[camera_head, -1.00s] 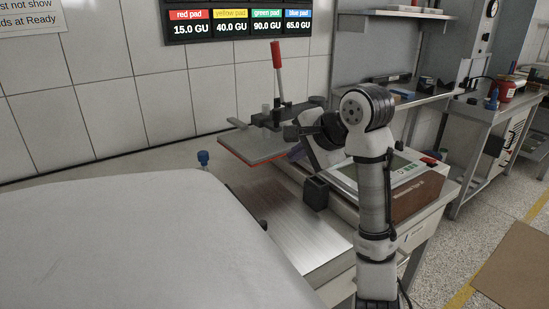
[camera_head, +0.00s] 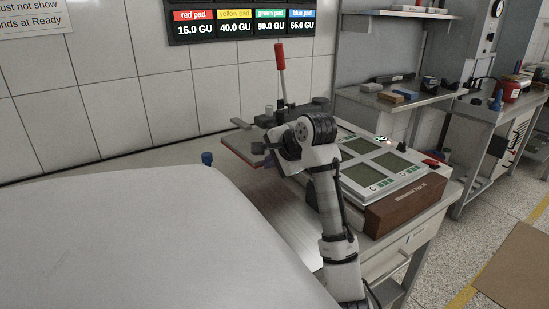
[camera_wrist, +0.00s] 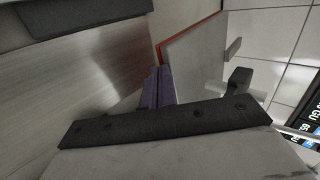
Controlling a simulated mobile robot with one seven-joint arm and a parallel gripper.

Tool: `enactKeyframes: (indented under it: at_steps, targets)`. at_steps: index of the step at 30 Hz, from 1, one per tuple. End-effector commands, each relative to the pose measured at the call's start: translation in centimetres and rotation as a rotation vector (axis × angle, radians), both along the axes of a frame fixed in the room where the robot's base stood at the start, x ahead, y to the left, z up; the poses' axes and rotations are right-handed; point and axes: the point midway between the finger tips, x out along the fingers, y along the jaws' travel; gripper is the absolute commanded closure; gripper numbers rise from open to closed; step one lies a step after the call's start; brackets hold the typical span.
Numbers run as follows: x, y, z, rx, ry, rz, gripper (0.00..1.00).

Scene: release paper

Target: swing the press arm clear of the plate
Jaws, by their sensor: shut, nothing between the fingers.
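The press (camera_head: 281,75) has an upright lever with a red grip. Its flat grey board with a red-brown edge (camera_head: 240,150) shows left of my arm, and in the wrist view it shows as a grey panel with a red edge (camera_wrist: 197,62). A four-panel unit (camera_head: 385,166) stands right of my arm. A brushed metal plate (camera_head: 280,200) lies in front; it fills the upper left of the wrist view (camera_wrist: 80,80). My gripper's purple fingers (camera_wrist: 157,80) are shut and empty, beside the board's red edge; contact is unclear.
A large pale rounded surface (camera_head: 130,240) fills the lower left. A blue knob (camera_head: 207,159) stands behind its edge. A brown block (camera_head: 402,208) fronts the unit. Shelves with small items (camera_head: 400,95) stand behind. Wall tiles are close at the back.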

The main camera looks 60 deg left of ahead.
Motion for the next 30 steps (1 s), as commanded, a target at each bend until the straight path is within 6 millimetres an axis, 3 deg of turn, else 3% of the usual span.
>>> enactKeyframes:
  at_steps: [8,21,30]
  targets:
    - [-0.1,0.2,0.1,-0.001,0.0,-0.004,1.0]
    - [-3.3,7.2,0.3,-0.003,0.001,-0.238,1.0]
    - [-3.4,7.9,-0.1,-0.001,-0.001,-0.266,1.0]
